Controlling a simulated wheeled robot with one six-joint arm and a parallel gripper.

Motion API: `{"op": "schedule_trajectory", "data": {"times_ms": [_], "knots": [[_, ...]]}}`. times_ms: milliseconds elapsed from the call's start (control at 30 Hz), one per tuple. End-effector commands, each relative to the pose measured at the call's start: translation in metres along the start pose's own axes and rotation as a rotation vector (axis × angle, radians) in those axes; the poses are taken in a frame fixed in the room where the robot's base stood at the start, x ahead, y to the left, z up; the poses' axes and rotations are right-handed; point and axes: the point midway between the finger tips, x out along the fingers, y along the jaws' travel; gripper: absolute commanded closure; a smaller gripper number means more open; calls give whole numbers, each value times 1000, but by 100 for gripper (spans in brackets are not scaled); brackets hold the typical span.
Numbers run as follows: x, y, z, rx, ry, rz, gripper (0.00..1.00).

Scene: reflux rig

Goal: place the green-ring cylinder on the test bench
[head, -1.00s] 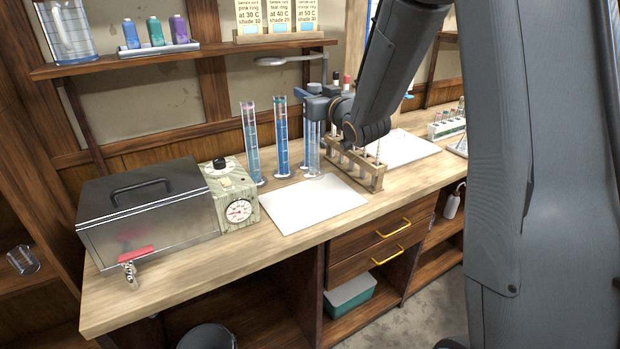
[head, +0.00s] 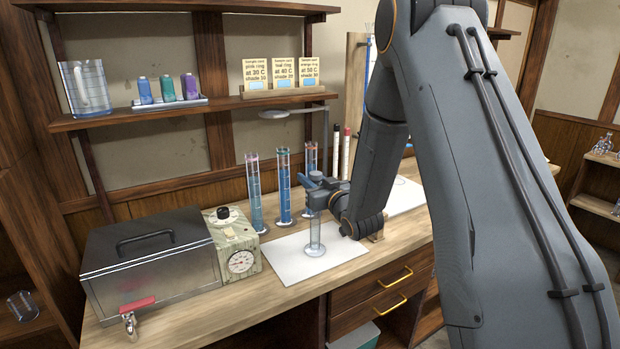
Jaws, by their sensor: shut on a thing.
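My gripper (head: 315,190) is shut on the upper part of a clear glass cylinder (head: 315,233), which stands upright. The gripper covers its top, and I cannot make out a green ring. Its round foot is over the white mat (head: 291,264) on the wooden bench (head: 200,308). I cannot tell whether the foot touches the mat.
A metal bath (head: 150,262) and a dial box (head: 235,245) stand left of the mat. A lamp-like arm (head: 290,113) and a shelf (head: 200,108) with sample cards (head: 283,73) are above the cylinders. My arm hides much of the bench's right side.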

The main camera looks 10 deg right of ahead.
Motion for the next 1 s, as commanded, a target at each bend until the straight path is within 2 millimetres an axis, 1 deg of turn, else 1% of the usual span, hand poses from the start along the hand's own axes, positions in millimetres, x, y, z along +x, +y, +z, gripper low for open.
{"op": "schedule_trajectory", "data": {"times_ms": [167, 300, 333, 433, 733, 833, 933, 1000], "knots": [[0, 0, -1, -1, 2, 0, 100], [0, 0, 3, -1, 1, 0, 100], [0, 0, 3, 0, 1, 0, 74], [0, 0, 2, 0, 1, 0, 57], [0, 0, 2, 0, 0, 0, 57], [0, 0, -2, -1, 1, 0, 57], [-13, 1, 0, -1, 1, 1, 57], [-26, 1, 1, 0, 0, 3, 57]]}}
